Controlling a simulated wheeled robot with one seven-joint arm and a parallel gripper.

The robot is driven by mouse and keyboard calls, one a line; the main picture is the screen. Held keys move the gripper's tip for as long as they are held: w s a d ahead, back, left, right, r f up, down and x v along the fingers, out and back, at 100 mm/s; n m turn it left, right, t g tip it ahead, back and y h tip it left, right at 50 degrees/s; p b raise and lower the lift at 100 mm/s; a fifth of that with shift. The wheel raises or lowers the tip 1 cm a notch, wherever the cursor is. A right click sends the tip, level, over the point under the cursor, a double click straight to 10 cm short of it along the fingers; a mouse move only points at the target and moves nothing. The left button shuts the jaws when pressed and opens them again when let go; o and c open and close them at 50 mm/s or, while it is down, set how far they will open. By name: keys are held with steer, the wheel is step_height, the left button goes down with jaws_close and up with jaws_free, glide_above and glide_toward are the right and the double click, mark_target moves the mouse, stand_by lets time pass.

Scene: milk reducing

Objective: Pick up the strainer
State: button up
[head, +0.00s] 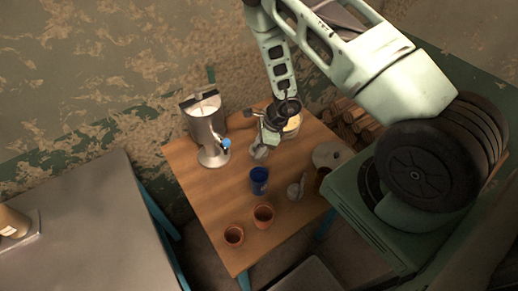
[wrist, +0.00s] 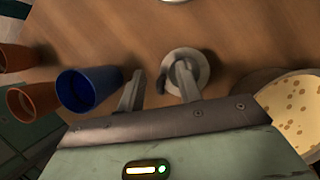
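A small round pale-grey metal piece (head: 259,151), which looks like the strainer, is on the wooden table just below my gripper. It shows in the wrist view (wrist: 201,66) as a round disc with a raised part and a dark loop at its left side. My gripper (wrist: 160,86) is open, its two fingers apart with bare table showing between them. In the wrist view the right finger overlaps the near part of the piece. I cannot tell whether they touch. In the head view my gripper (head: 270,136) hides part of this area.
A blue cup (head: 259,180) and two terracotta cups (head: 263,216) stand nearer the table's front. A metal dispenser (head: 211,140) stands left. A pot with pale yellow contents (wrist: 293,105) is close right of my gripper. A grey handled utensil (head: 295,190) and grey disc (head: 326,155) lie right.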

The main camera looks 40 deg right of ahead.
steer(key=shift+w+a+f, duration=0.1)
steer(key=shift+a+f, duration=0.1)
steer(key=shift+f, duration=0.45)
jaws_close()
steer(key=shift+r, duration=0.2)
